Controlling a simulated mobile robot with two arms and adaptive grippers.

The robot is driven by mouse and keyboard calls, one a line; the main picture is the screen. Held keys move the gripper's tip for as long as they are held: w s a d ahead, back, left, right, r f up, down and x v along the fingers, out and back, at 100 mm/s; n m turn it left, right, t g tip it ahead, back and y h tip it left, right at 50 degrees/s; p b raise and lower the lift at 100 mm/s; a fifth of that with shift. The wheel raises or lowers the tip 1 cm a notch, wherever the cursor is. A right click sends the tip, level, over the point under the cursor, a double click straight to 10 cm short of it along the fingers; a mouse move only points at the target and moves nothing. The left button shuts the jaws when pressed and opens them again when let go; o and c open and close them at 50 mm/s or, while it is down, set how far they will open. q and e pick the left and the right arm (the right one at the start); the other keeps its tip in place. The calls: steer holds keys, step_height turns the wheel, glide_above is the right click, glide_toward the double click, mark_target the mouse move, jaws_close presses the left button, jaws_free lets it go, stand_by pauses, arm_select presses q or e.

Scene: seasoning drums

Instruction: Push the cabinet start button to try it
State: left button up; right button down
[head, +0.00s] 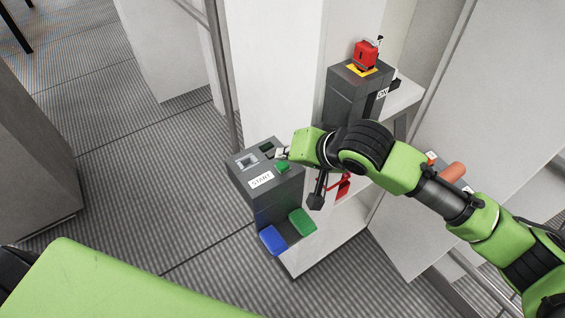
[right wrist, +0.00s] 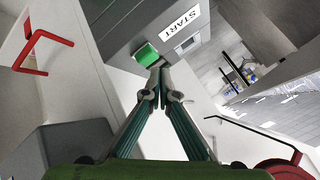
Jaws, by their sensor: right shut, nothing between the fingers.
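The start cabinet is a dark grey box (head: 278,206) with a white START label (head: 261,179) on its top. The green start button (head: 283,167) sits beside the label and also shows in the right wrist view (right wrist: 146,55). My right gripper (head: 281,153) reaches in from the right, with its fingertips close to the button. In the right wrist view its fingers (right wrist: 160,68) are shut and empty, with the tips at the button's edge. I cannot tell whether they touch it. My left gripper is not in view.
A blue pad (head: 273,239) and a green pad (head: 302,222) sit at the cabinet's foot. Behind stands another grey box (head: 358,92) with a red switch (head: 366,55) and an ON label. A red handle (right wrist: 42,52) is at left in the right wrist view.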

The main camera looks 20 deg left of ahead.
mark_target(285, 166)
steer(key=shift+f, duration=0.1)
stand_by(0.7)
steer(key=shift+f, duration=0.25)
steer(key=shift+f, duration=0.55)
stand_by(0.8)
steer(key=shift+r+p, duration=0.1)
steer(key=shift+p, duration=0.2)
steer(key=shift+r+p, duration=0.8)
steer(key=shift+p, duration=0.25)
step_height(285, 166, up, 5)
steer(key=p, duration=0.5)
steer(key=shift+p, duration=0.3)
